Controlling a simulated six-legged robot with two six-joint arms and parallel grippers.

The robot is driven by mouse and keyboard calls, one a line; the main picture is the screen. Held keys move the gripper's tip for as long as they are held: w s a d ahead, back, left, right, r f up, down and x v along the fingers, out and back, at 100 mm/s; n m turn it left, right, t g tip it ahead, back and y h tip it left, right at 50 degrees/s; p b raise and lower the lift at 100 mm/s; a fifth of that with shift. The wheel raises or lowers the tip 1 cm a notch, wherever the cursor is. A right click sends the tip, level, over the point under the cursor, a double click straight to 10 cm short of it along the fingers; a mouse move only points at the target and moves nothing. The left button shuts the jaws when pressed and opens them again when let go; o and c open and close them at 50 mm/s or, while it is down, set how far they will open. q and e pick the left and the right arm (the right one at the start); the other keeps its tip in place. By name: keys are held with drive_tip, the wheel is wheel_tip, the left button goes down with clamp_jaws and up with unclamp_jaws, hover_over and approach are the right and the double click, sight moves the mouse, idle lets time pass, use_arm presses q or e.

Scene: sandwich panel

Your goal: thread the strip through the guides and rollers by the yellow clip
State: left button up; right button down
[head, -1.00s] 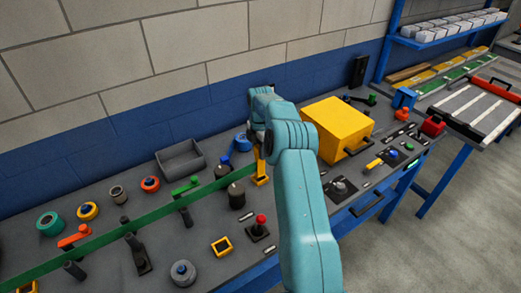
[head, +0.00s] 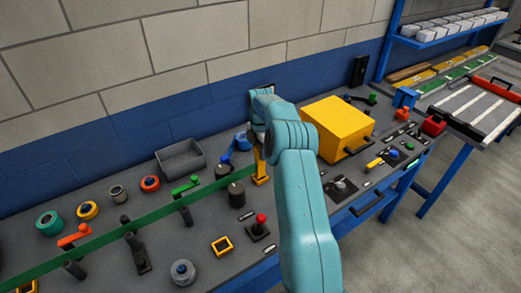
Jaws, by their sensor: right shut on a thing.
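The green strip (head: 110,237) runs from the lower left edge up across the bench toward my right gripper. It passes among dark upright posts (head: 185,214) and by two dark rollers (head: 236,194). Something yellow, which looks like the clip (head: 261,170), shows just below my right gripper (head: 259,143), at the far end of the strip. My right gripper is shut on it, but the arm hides most of the jaws. Whether the strip lies inside each guide is too small to tell. My left gripper is out of view.
A yellow box (head: 337,126) stands right of my arm. A grey bin (head: 180,158) and a blue lever (head: 240,143) are behind the strip. A red-knobbed joystick (head: 260,226) and a yellow square frame (head: 222,246) are in front. The wall closes off the back.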

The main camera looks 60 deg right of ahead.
drive_tip(key=shift+f+b, duration=0.6)
drive_tip(key=shift+f, duration=0.55)
drive_tip(key=c, duration=0.7)
unclamp_jaws()
drive_tip(key=shift+r, duration=0.15)
wheel_tip(320, 180, up, 3)
drive_tip(key=shift+f+p, duration=0.15)
drive_tip(key=shift+p, duration=0.9)
drive_tip(key=shift+r, duration=3.05)
